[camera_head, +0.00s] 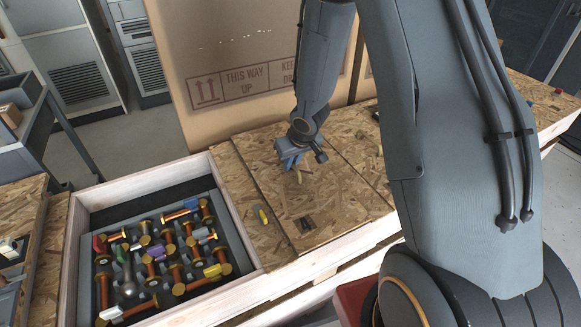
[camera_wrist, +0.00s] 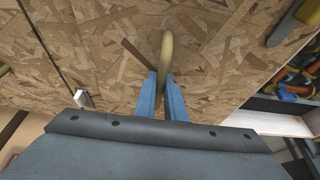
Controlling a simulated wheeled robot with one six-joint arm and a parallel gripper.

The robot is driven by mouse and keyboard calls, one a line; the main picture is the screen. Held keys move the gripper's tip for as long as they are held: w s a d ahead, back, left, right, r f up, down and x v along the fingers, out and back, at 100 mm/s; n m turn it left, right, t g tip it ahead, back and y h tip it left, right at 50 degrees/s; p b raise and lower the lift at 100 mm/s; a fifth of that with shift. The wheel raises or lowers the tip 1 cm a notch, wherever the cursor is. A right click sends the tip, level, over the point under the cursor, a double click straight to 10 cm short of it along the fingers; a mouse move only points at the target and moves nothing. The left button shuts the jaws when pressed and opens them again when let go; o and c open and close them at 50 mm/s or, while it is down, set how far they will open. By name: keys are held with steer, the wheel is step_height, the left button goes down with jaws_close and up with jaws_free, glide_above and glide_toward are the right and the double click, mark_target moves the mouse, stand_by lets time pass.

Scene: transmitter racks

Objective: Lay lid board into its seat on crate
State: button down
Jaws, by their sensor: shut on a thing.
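The lid board (camera_head: 335,205) is a flat OSB panel right of the open crate (camera_head: 167,177). It lies level on or just above an OSB surface; I cannot tell whether it touches. My gripper (camera_head: 290,163) is over the board, with blue fingers pointing down. In the wrist view my gripper (camera_wrist: 165,98) is shut on a tan loop handle (camera_wrist: 166,50) that stands up from the lid board (camera_wrist: 110,45). The crate has pale wooden walls and an open top.
The crate holds several copper and gold spool-like parts (camera_head: 172,250) in a dark insert. A large cardboard box (camera_head: 235,75) stands behind. A grey cart (camera_head: 45,125) is at left.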

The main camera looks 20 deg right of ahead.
steer(key=shift+f, duration=0.15)
steer(key=shift+f+b, duration=0.35)
steer(key=shift+b, duration=0.05)
steer(key=shift+f, duration=0.2)
steer(key=c, duration=1.8)
jaws_free()
steer(key=shift+r, duration=0.1)
